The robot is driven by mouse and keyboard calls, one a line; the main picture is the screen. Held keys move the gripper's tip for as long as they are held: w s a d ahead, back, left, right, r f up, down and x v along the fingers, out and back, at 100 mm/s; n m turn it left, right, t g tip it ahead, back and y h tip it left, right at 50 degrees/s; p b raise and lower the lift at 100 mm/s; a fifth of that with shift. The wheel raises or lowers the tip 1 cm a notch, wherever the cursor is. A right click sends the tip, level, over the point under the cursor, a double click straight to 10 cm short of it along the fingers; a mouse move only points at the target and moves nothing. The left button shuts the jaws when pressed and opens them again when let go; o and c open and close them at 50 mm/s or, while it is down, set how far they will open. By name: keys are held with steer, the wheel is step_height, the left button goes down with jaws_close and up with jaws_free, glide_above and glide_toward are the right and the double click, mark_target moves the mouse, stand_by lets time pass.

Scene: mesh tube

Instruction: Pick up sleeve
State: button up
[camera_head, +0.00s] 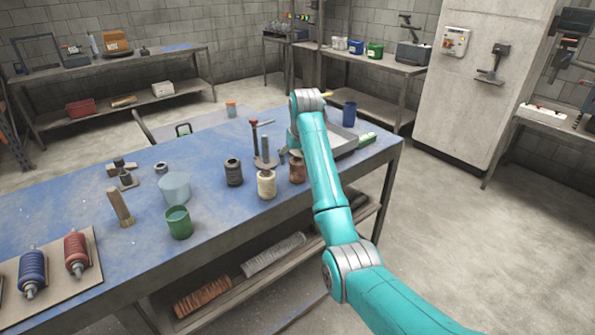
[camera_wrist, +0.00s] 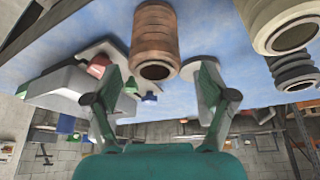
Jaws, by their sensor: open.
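A brown ribbed sleeve (camera_head: 297,168) stands upright on the blue table beside my arm. In the wrist view the brown sleeve (camera_wrist: 155,38) shows large, with its open end facing the camera. My gripper (camera_wrist: 160,78) is open, one finger to each side of this sleeve's end, with no finger seen pressing on it. A cream sleeve (camera_head: 266,184) and a dark sleeve (camera_head: 233,172) stand to its left; the cream sleeve (camera_wrist: 282,24) and dark sleeve (camera_wrist: 293,70) also show at the wrist view's right. In the head view my arm hides the gripper.
A stand with a red knob (camera_head: 264,148) rises just behind the sleeves. A grey tray (camera_head: 345,147) and a blue cup (camera_head: 349,114) lie beyond my arm. A green cup (camera_head: 179,222), a pale container (camera_head: 174,187) and a wooden cylinder (camera_head: 119,207) stand farther left.

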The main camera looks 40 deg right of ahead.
steer(key=x, duration=0.5)
steer(key=shift+s+d+f, duration=0.15)
steer(key=shift+s+d, duration=0.05)
